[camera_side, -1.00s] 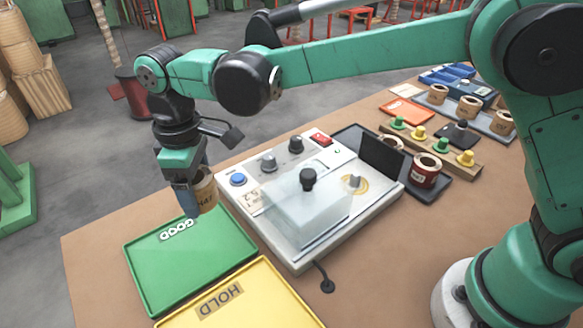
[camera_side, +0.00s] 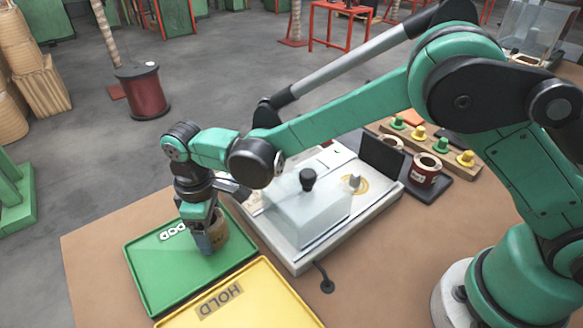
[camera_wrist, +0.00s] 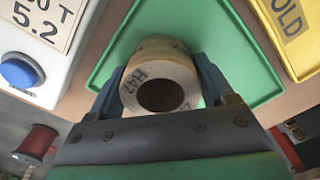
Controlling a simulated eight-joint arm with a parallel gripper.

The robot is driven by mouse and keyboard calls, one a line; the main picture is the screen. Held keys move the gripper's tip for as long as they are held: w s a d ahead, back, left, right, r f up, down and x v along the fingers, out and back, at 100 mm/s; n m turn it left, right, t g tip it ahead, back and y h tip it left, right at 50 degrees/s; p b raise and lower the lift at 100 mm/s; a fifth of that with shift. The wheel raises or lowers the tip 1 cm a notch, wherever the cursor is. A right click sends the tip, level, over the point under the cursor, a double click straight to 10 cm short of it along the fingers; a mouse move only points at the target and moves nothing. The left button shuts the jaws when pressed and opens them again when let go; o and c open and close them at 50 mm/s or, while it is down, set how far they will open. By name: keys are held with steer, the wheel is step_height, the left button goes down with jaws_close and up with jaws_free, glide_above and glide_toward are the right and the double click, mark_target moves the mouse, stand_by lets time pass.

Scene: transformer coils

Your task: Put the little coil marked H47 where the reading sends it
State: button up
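The little coil marked H47 (camera_wrist: 150,64) is a tan ring with a dark bore, and its marking reads plainly in the wrist view. My gripper (camera_wrist: 160,88) has a finger against each side of it and is shut on it. In the side view my gripper (camera_side: 211,247) points down over the right part of the green GOOD tray (camera_side: 160,272), with the coil (camera_side: 220,230) low over the tray floor. I cannot tell whether the coil touches the floor. The yellow HOLD tray (camera_side: 268,300) lies in front of the green one.
The tester (camera_side: 300,258) with its clear cover stands right of the trays. Its label (camera_wrist: 42,20) shows "5.2" beside a blue button (camera_wrist: 18,71). A dark red coil (camera_side: 424,170) and a rack of green and yellow pegs (camera_side: 440,146) stand further right.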

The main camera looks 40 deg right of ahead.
steer(key=o, duration=0.3)
step_height(320, 180, up, 12)
steer(key=s+d+r+m+t+y, duration=0.1)
steer(key=s+d+r+m+t, duration=0.2)
steer(key=d, duration=0.8)
steer(key=s+d+f+m+t+h, duration=0.1)
steer(key=s+d+f+m+t, duration=0.1)
steer(key=s+d+m+t, duration=0.2)
steer(key=s+d+m, duration=0.3)
steer(key=d, duration=0.4)
steer(key=shift+f, duration=0.15)
steer(key=shift+d, duration=0.1)
